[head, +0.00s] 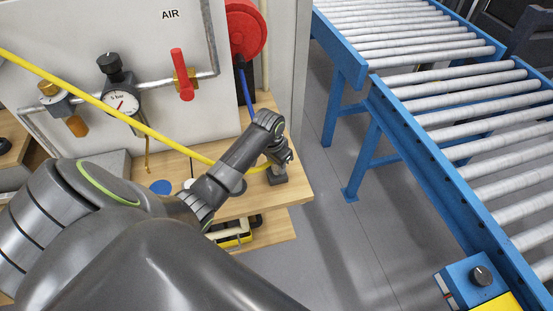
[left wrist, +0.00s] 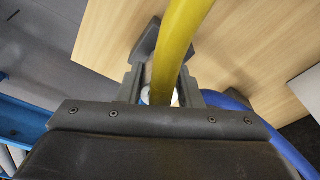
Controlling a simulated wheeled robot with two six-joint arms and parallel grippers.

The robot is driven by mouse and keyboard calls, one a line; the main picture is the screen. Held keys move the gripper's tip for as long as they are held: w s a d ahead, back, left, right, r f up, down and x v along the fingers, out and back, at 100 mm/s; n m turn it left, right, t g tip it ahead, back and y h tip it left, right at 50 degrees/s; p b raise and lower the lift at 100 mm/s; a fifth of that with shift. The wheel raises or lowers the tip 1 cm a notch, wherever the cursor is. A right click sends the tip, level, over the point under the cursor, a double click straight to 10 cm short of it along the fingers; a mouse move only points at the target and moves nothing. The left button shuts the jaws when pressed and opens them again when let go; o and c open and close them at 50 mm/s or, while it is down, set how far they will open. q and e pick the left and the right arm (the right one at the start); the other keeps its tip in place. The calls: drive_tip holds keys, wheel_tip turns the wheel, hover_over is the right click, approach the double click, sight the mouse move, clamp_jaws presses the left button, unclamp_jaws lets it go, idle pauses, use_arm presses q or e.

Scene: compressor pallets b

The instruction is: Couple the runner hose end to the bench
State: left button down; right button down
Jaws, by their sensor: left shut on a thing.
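A yellow hose (head: 130,122) runs from the upper left across the wall panel, behind my left arm, to the front right corner of the wooden bench (head: 298,194). My left gripper (head: 279,161) is shut on the yellow hose near its end, just above a small dark block (head: 278,179) at the bench corner. In the left wrist view the yellow hose (left wrist: 176,40) passes between the fingers (left wrist: 161,88), and the block (left wrist: 147,40) lies just beyond. A small pale part shows between the fingers; whether the end sits in the block is hidden. My right gripper is not visible.
A red reel (head: 246,30) with a blue hose (head: 246,90) hangs above the bench; the blue hose (left wrist: 275,138) passes close to my gripper. The panel carries a gauge (head: 122,102) and a red-handled valve (head: 182,76). Blue roller conveyors (head: 365,130) stand right, across clear floor.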

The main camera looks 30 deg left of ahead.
use_arm(q)
drive_tip(key=c, duration=0.9)
unclamp_jaws()
drive_tip(key=r, duration=0.3)
drive_tip(key=s+r+b, duration=0.1)
drive_tip(key=r, duration=0.6)
drive_tip(key=shift+s+a+r, duration=0.1)
drive_tip(key=shift+s+a, duration=0.1)
drive_tip(key=shift+s+r+p, duration=0.2)
drive_tip(key=shift+r+p, duration=0.45)
drive_tip(key=shift+r, duration=0.5)
drive_tip(key=shift+s+r+p, duration=0.2)
drive_tip(key=shift+r+p, duration=0.45)
drive_tip(key=shift+r, duration=0.5)
drive_tip(key=shift+s+r+p, duration=0.2)
drive_tip(key=shift+r+p, duration=0.45)
drive_tip(key=shift+r, duration=0.5)
